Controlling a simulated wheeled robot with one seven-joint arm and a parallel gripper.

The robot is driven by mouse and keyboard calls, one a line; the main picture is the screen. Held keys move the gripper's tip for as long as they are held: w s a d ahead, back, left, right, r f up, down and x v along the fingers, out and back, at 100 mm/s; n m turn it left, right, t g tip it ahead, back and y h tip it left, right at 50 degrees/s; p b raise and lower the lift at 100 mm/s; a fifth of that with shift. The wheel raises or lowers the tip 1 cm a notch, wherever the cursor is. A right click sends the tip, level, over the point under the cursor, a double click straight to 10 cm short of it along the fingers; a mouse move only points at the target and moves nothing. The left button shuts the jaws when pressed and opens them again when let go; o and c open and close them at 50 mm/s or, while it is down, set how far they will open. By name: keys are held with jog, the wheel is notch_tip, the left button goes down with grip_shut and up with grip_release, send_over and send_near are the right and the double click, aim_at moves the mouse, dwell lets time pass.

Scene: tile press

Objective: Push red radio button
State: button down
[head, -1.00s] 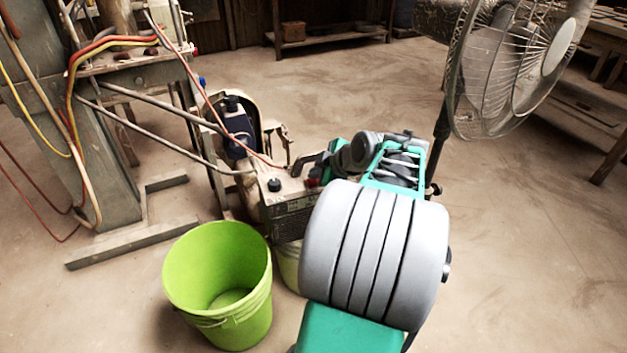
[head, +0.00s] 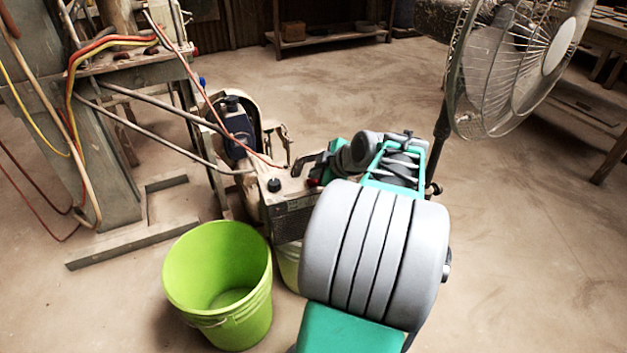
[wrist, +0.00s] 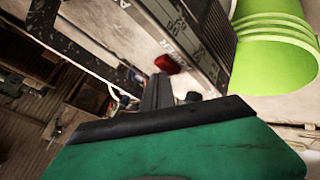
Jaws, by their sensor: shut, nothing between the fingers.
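The radio (head: 285,189) is a worn beige box with a black knob and handle on top and a dark front. In the head view its red button (head: 313,183) shows as a small patch at its right end, partly covered by my arm. In the wrist view the red button (wrist: 167,64) lies beside the radio's dark lettered panel (wrist: 197,38). My gripper (wrist: 158,80) is shut and empty, its dark fingertips close below the button in that picture. I cannot tell whether they touch it.
A green bucket (head: 220,285) stands in front of the radio at left. A large fan (head: 515,65) stands at right. A machine frame (head: 105,180) with hoses and cables is at left, with some cables running towards the radio. Open floor lies at right.

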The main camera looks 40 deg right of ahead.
aim_at(316, 182)
jog(key=shift+f+b, duration=0.35)
jog(key=shift+f, duration=0.15)
jog(key=shift+r, duration=0.45)
jog(key=shift+r+p, duration=2)
jog(key=shift+r, duration=1.1)
